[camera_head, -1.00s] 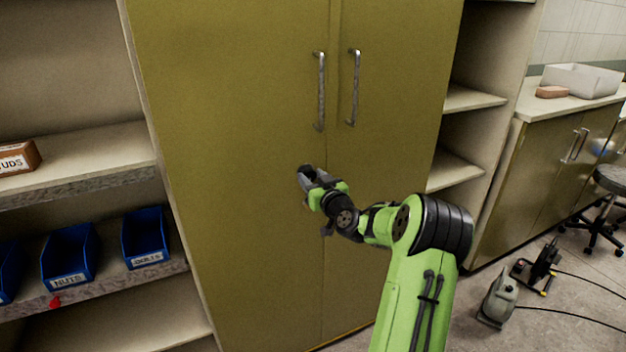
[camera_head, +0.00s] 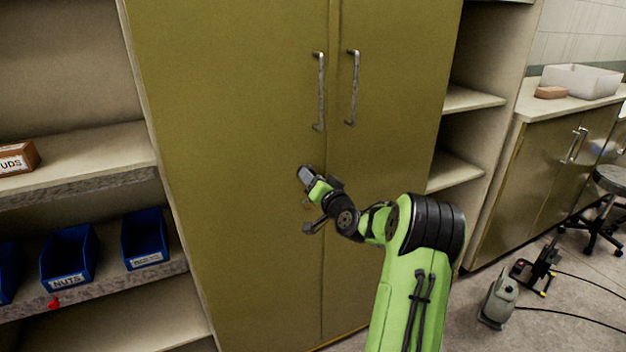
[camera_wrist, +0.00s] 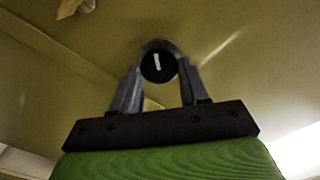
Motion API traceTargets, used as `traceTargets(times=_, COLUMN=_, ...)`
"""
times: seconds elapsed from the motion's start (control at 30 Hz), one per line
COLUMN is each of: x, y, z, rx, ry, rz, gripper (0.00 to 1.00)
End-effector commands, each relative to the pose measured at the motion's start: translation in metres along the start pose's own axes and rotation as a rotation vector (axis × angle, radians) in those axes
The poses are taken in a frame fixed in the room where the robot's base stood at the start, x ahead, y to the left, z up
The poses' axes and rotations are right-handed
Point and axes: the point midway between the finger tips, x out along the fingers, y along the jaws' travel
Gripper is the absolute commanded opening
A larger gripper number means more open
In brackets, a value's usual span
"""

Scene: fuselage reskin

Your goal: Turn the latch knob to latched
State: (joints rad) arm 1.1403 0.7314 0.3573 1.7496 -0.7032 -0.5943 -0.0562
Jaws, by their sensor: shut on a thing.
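The latch knob (camera_wrist: 158,63) is a round black disc with a white pointer line and a grey rim. In the wrist view its line stands nearly upright, tilted slightly. My gripper (camera_wrist: 158,76) is shut on the knob, with one grey finger on each side of it. In the head view my gripper (camera_head: 305,175) is at the cabinet front, below the door handles. There the knob is hidden by the gripper. The olive cabinet doors (camera_head: 240,130) are closed.
Two metal door handles, left (camera_head: 320,92) and right (camera_head: 352,88), are above my gripper. Open shelves with blue bins (camera_head: 69,258) stand to the left. A narrow shelf unit (camera_head: 470,98) and a counter (camera_head: 548,105) stand to the right.

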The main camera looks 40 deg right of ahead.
Motion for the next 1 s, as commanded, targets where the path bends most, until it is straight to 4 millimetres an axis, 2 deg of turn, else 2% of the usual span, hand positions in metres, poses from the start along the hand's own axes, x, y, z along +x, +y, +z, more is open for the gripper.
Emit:
traceTargets(times=0.6, x=0.0000, y=0.0015, z=-0.0015, rx=0.577, ry=0.002, rz=0.001, gripper=0.14)
traceTargets(times=1.0, x=-0.0001, y=0.0028, z=-0.0002, rx=0.838, ry=0.001, rz=0.001, gripper=0.14)
